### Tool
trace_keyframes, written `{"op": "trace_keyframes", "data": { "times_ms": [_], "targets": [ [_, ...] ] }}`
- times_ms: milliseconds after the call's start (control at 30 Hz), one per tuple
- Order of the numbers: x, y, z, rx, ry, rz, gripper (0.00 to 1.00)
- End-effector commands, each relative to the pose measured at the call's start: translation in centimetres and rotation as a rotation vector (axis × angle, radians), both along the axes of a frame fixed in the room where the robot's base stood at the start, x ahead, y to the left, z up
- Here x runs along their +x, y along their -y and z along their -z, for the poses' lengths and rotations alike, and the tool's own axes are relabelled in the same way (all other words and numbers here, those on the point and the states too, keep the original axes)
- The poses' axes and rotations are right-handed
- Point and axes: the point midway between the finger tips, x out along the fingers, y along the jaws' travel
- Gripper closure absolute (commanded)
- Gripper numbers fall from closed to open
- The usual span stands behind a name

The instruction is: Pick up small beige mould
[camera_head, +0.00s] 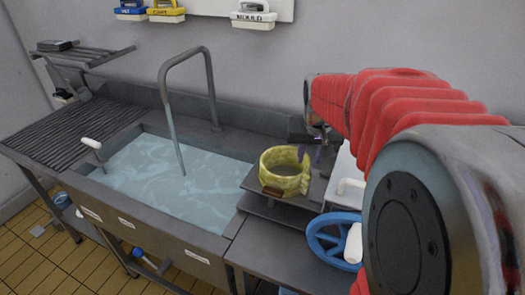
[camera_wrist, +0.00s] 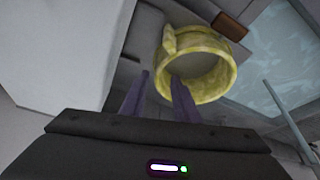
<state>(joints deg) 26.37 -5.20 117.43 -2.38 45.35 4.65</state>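The small beige mould, a yellowish round open cup with a thick wall and a bump on its side, stands upright on the metal ledge in the head view (camera_head: 267,163). It also shows in the wrist view (camera_wrist: 222,82), above the fingers. My gripper (camera_wrist: 160,75) has two purple fingers with a clear gap between them, so it is open. The right finger overlaps the mould's near wall in the picture; the left finger is outside it. I cannot tell whether they touch. In the head view my gripper (camera_head: 316,152) is just behind and right of the mould.
A small brown block (camera_head: 272,191) lies against the mould's front. A water-filled sink (camera_head: 165,175) with a tall tap (camera_head: 210,90) is to the left. A white box (camera_head: 345,185) and a blue wheel (camera_head: 330,238) are close on the right.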

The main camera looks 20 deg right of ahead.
Motion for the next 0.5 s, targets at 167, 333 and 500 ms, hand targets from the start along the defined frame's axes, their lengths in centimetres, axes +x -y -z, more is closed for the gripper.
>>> {"op": "trace_keyframes", "data": {
  "times_ms": [167,333,500],
  "targets": [
    [0.1,0.1,0.2,0.000,-0.001,0.000,0.72],
    [0.6,0.6,1.8,0.002,-0.003,0.001,0.72],
    [1.4,1.2,3.7,0.002,-0.003,0.000,0.72]
  ]
}}
